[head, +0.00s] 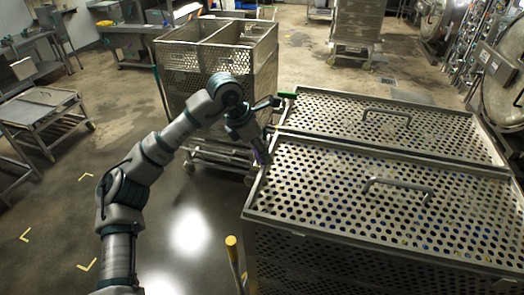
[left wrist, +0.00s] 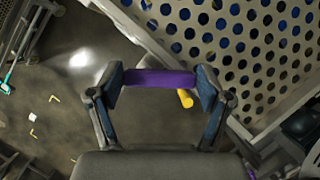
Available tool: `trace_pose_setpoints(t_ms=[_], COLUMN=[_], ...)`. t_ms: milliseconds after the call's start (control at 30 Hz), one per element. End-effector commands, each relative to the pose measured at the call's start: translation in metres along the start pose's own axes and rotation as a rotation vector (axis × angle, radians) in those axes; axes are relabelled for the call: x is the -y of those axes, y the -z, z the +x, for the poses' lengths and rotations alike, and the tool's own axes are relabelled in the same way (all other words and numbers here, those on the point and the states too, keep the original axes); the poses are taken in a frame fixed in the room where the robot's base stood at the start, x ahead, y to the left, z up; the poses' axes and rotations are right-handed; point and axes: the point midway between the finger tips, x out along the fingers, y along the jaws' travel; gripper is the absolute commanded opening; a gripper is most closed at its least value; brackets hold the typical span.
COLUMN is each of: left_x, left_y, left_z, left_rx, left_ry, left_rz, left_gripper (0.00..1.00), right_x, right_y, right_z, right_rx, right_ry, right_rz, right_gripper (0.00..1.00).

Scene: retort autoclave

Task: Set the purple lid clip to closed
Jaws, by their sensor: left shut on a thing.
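The purple lid clip (head: 257,156) is at the left edge of the near perforated lid (head: 330,240), small and partly hidden by my gripper in the head view. In the left wrist view the purple clip (left wrist: 160,78) is a bar spanning the space between the two fingers. My left gripper (left wrist: 160,82) is shut on it, with a pad at each end of the bar. In the head view my left gripper (head: 261,146) is beside the lid's left edge. Whether the clip is latched cannot be told. My right gripper is in neither view.
A yellow handle end (head: 231,241) stands by the near crate's left side; a yellow end (left wrist: 186,98) also shows behind the clip. A green clip (head: 288,95) is at the far lid's corner. A metal cart (head: 190,95) stands behind my left arm. Floor at left is open.

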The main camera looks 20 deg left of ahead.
Motion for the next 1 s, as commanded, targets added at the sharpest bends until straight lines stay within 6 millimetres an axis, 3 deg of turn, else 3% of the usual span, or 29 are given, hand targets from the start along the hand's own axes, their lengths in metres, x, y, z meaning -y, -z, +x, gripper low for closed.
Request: trace_pose_setpoints(t_ms=[600, 1000], left_x=[0.002, 0.002], left_y=[-0.006, -0.01], left_z=[0.006, 0.008], left_rx=[-0.013, -0.016], left_ry=[-0.222, -0.315], left_rz=[-0.53, -0.756], left_gripper=[0.44, 0.43], right_x=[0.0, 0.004], right_y=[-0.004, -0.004], right_z=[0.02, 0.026], right_rx=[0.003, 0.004], right_ry=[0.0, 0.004], right_rz=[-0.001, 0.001], right_gripper=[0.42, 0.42])
